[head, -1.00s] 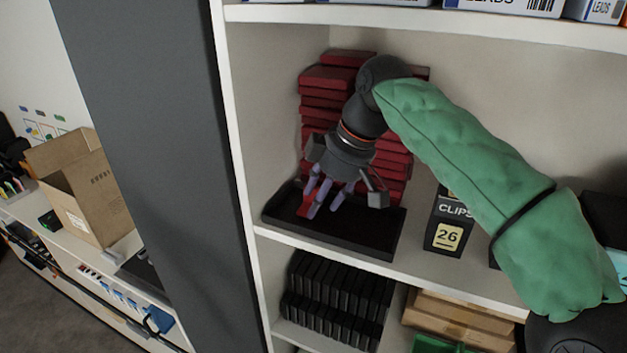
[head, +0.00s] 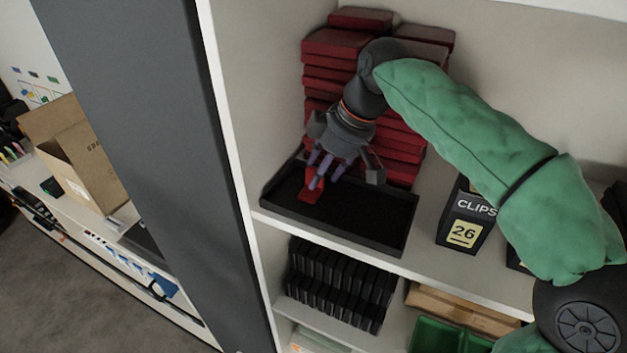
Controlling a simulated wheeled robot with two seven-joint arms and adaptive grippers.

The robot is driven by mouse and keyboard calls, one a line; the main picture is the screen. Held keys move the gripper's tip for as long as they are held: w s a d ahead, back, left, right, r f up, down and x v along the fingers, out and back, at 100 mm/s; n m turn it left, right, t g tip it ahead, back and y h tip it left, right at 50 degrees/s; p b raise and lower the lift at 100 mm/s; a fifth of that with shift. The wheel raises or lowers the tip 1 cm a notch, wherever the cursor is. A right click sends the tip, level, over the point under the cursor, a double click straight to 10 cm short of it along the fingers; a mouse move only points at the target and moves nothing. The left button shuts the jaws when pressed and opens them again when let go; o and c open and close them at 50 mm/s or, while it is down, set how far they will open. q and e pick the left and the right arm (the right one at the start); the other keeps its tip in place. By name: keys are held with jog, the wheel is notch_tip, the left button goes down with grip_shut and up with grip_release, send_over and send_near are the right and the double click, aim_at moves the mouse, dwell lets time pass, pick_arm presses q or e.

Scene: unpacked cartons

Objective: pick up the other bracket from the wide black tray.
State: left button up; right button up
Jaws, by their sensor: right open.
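The wide black tray (head: 372,232) sits on the shelf at the front left of the compartment. A red bracket (head: 311,194) lies in its left part; its upper end is partly hidden by my fingers. My right gripper (head: 324,176) reaches down over the tray from the upper right. Its purple-grey fingers are open, with the tips at or just above the bracket; I cannot tell whether they touch it. The right half of the tray looks empty. My left gripper is not in view.
Stacked red boxes (head: 332,48) stand right behind the tray. A black clips box (head: 466,222) marked 26 stands to its right. The shelf's white upright (head: 228,140) is close on the left. Black cases (head: 340,287) and a green bin (head: 450,338) are on the shelf below.

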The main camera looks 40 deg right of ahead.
jog(key=shift+a+f, duration=0.1)
jog(key=shift+f, duration=0.15)
jog(key=shift+s+a, duration=0.1)
jog(key=shift+a, duration=0.1)
jog(key=shift+d, duration=0.1)
grip_shut()
jog(key=shift+a+r, duration=0.2)
jog(key=shift+r, duration=0.15)
jog(key=r, duration=0.6)
jog(key=shift+s+a+r+b, duration=0.1)
jog(key=shift+a+r+b, duration=0.05)
jog(key=shift+a+b, duration=0.15)
jog(key=s+a+b, duration=0.1)
jog(key=s+a, duration=0.3)
jog(key=a, duration=0.4)
jog(key=s+a+b, duration=0.1)
jog(key=s+a, duration=0.4)
jog(key=a, duration=0.3)
jog(key=shift+a, duration=0.4)
